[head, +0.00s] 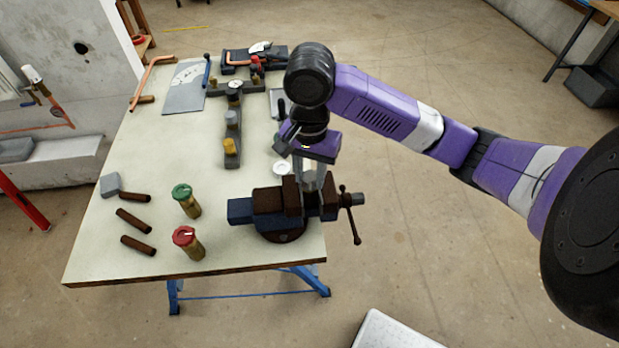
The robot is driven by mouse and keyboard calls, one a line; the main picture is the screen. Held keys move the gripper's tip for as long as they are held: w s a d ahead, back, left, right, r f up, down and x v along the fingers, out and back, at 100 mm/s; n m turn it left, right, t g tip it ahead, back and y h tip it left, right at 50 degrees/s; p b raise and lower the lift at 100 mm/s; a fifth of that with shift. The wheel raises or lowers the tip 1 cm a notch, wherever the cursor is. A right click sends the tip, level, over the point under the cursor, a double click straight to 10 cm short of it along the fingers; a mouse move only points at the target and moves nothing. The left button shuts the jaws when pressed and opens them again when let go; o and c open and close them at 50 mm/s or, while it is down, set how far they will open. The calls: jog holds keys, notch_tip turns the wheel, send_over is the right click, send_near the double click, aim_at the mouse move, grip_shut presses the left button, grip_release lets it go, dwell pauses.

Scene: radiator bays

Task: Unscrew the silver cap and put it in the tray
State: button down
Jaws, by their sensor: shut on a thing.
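My gripper (311,182) points down at the vise (272,206), on the right edge of the bench. Its pale fingers reach down beside the vise jaws and are shut. The thing between them is mostly hidden; its place over the vise fits the silver cap, but I cannot see its surface clearly. I cannot tell whether it is still on its thread. A dark tray (233,68) with tools in it lies at the far end of the bench.
Several brown tubes (133,220) lie further left. A dark rack (232,159) with fittings stands mid-bench. A white ring (281,168) lies near my gripper.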

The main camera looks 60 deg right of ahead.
jog(key=n, duration=0.3)
jog(key=shift+n, duration=0.4)
jog(key=n+b, duration=0.1)
jog(key=n, duration=0.2)
jog(key=shift+n, duration=0.4)
jog(key=n+b, duration=0.1)
jog(key=n, duration=0.2)
jog(key=shift+n, duration=0.4)
jog(key=n+b, duration=0.1)
jog(key=n, duration=0.3)
jog(key=shift+f, duration=0.1)
jog(key=n+b, duration=0.1)
jog(key=n, duration=0.3)
jog(key=shift+b, duration=0.3)
jog(key=n+b, duration=0.1)
jog(key=n, duration=0.3)
jog(key=n+b, duration=0.2)
jog(key=n, duration=0.3)
jog(key=shift+r+n+b, duration=0.2)
jog(key=shift+n+b, duration=0.3)
jog(key=shift+n, duration=0.7)
